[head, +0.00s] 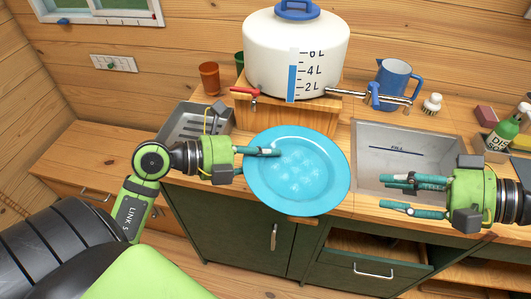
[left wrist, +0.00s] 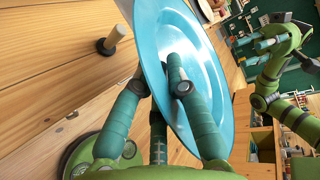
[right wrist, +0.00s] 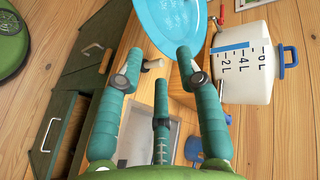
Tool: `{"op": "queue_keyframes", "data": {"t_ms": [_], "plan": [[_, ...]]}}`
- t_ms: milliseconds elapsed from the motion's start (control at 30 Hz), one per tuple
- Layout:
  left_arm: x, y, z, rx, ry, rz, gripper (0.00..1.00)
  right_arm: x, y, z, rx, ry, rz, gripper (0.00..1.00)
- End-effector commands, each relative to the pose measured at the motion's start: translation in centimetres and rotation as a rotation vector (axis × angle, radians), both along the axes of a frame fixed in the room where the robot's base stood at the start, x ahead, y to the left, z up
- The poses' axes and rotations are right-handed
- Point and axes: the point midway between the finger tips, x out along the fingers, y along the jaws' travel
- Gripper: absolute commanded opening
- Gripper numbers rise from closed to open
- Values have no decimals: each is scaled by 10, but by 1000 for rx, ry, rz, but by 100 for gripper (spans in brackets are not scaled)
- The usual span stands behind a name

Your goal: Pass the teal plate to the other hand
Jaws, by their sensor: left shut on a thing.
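The teal plate (head: 318,190) is held up in front of the counter edge in the head view, its face with pale spots turned toward the camera. My left gripper (head: 268,152) is shut on the plate's left rim. In the left wrist view the plate (left wrist: 222,75) passes between the fingers of my left gripper (left wrist: 160,80). My right gripper (head: 415,195) is to the right of the plate, apart from it, open and empty. In the right wrist view the plate (right wrist: 172,18) lies beyond the spread fingers of my right gripper (right wrist: 155,70).
A white water tank (head: 270,60) stands on a wooden box behind the plate. A sink (head: 375,150) is behind my right gripper. A blue jug (head: 393,82), a brush (head: 432,103) and a green bottle (head: 500,135) stand on the counter. A drawer (head: 365,262) below stands partly open.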

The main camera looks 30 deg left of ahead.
Motion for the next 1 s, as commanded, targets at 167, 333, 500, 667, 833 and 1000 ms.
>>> {"op": "queue_keyframes", "data": {"t_ms": [167,333,500,667,833,1000], "plan": [[0,0,2,-3,-5,1,0,2,-27,12,-2,1,-2,36],[1,0,2,-4,-5,1,0,5,-38,16,-4,-1,-9,36],[1,0,2,-4,-5,1,0,38,-57,7,-36,-25,-125,36],[1,0,2,-4,-5,1,0,99,-102,-13,-108,-77,-351,36],[1,0,2,-4,-5,1,0,157,-169,-38,-212,-137,-599,36],[1,0,2,-4,-5,1,0,197,-246,-70,-338,-192,-818,36]]}}
